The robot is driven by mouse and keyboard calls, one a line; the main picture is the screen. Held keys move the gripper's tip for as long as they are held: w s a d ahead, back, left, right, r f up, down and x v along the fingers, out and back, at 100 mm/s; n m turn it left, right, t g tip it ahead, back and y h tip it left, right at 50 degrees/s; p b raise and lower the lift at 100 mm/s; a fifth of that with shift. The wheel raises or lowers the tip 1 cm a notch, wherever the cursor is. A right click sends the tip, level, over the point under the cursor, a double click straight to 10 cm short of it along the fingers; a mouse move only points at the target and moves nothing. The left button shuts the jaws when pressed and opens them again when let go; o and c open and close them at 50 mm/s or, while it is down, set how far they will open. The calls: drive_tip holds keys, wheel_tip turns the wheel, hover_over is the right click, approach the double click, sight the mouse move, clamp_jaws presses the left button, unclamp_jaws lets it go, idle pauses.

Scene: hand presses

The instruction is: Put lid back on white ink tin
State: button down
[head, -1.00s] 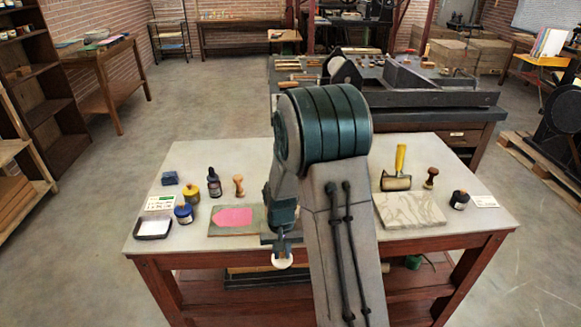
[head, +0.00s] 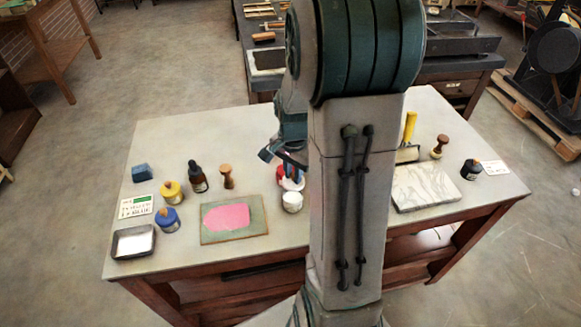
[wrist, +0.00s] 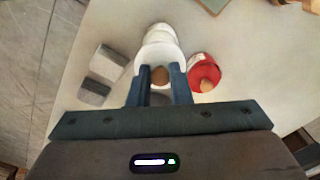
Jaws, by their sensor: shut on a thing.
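My gripper (head: 289,163) is shut on the white lid (head: 291,184) by its brown knob (wrist: 159,75). The knob shows between the two blue fingers in the wrist view. The white ink tin (head: 292,203) stands upright on the table, and the lid is right over or very near its top in the head view. In the wrist view the white tin (wrist: 158,32) shows partly beyond the lid. I cannot tell whether lid and rim touch. My arm hides part of the table to the right.
A red tin (wrist: 205,70) stands close beside the white tin. Grey blocks (wrist: 108,61) lie on the other side in the wrist view. A pink-inked slab (head: 232,220), yellow tin (head: 173,193), blue tin (head: 168,220) and dark bottle (head: 198,177) stand left. A marble slab (head: 425,187) lies right.

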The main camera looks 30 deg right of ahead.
drive_tip(key=shift+f+b, duration=2.05)
drive_tip(key=shift+f, duration=0.85)
drive_tip(key=shift+f, duration=0.15)
drive_tip(key=c, duration=0.8)
unclamp_jaws()
drive_tip(key=shift+o, duration=0.2)
drive_tip(key=shift+r+p, duration=2.5)
drive_tip(key=shift+r, duration=1.05)
